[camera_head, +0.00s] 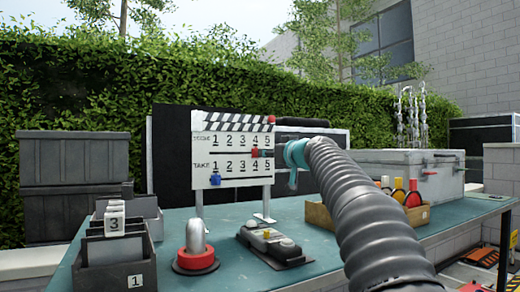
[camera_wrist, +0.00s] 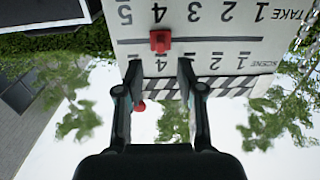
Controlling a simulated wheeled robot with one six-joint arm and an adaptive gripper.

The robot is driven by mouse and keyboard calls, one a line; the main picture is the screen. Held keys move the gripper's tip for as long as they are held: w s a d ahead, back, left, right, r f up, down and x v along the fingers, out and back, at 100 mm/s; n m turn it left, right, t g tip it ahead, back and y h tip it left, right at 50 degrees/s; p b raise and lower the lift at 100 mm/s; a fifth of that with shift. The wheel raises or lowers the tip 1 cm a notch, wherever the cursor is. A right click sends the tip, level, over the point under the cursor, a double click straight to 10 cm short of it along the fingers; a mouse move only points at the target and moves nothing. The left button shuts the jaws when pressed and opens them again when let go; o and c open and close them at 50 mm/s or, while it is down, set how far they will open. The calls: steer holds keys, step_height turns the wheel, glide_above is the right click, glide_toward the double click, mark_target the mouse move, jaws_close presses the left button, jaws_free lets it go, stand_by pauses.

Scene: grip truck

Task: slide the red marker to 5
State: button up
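The white clapperboard (camera_head: 231,169) stands upright on the bench with a SCENE row and a TAKE row, each numbered 1 to 5. The red marker (camera_head: 255,153) sits on the SCENE slot by 4; it also shows in the wrist view (camera_wrist: 160,42), where the board is upside down. A blue marker (camera_head: 215,179) sits below TAKE 1. My gripper (camera_wrist: 159,64) is open and faces the board. Its fingertips are apart, one to each side of the red marker's line, with visible gaps. In the head view my arm hides most of the gripper.
A red knob (camera_head: 271,119) sits on the clapper stick's right end. On the teal bench (camera_head: 215,262) stand a red-based post (camera_head: 195,255), a dark device (camera_head: 272,245), numbered dark bins (camera_head: 115,262), a wooden box (camera_head: 320,216) and a grey case (camera_head: 410,165).

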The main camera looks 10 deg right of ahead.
steer(key=p+x, duration=0.2)
steer(key=x, duration=0.4)
steer(key=shift+w, duration=0.2)
jaws_close()
